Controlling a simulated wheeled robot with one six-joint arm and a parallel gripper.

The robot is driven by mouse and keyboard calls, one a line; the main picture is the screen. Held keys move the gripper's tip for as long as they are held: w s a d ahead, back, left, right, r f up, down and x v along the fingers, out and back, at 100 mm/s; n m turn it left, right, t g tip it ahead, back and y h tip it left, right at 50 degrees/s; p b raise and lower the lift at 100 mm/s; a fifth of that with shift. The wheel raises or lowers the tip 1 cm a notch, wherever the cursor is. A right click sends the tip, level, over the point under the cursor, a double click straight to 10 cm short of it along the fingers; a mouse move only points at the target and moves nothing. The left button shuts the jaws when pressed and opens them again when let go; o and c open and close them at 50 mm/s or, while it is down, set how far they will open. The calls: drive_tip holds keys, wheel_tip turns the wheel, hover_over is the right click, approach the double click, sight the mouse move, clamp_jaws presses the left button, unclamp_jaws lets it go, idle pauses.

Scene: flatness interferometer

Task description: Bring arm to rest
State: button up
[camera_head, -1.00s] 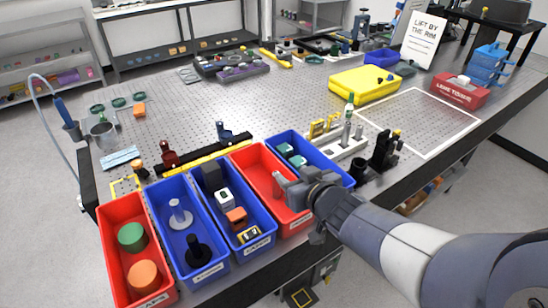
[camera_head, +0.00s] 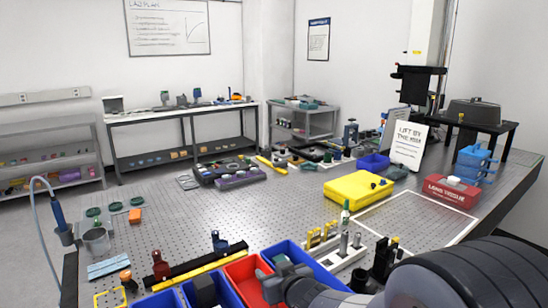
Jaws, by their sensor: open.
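My gripper (camera_head: 270,279) is at the bottom of the head view, over the row of bins at the table's front edge. Its jaws are open and I see nothing held in them. It is above or beside the red bin (camera_head: 238,270) and the right-hand blue bin (camera_head: 327,279); its exact height I cannot tell. My arm runs from the gripper to the lower right corner and hides part of the bench front there.
The perforated bench (camera_head: 265,210) is clear in its middle. A rack with yellow-topped parts (camera_head: 330,245) and a black stand (camera_head: 383,262) are close by my arm. A yellow case (camera_head: 357,187), a sign (camera_head: 407,146) and a red lens tissue box (camera_head: 450,192) stand farther right.

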drive_tip(key=shift+r, duration=0.5)
drive_tip(key=shift+f, duration=0.15)
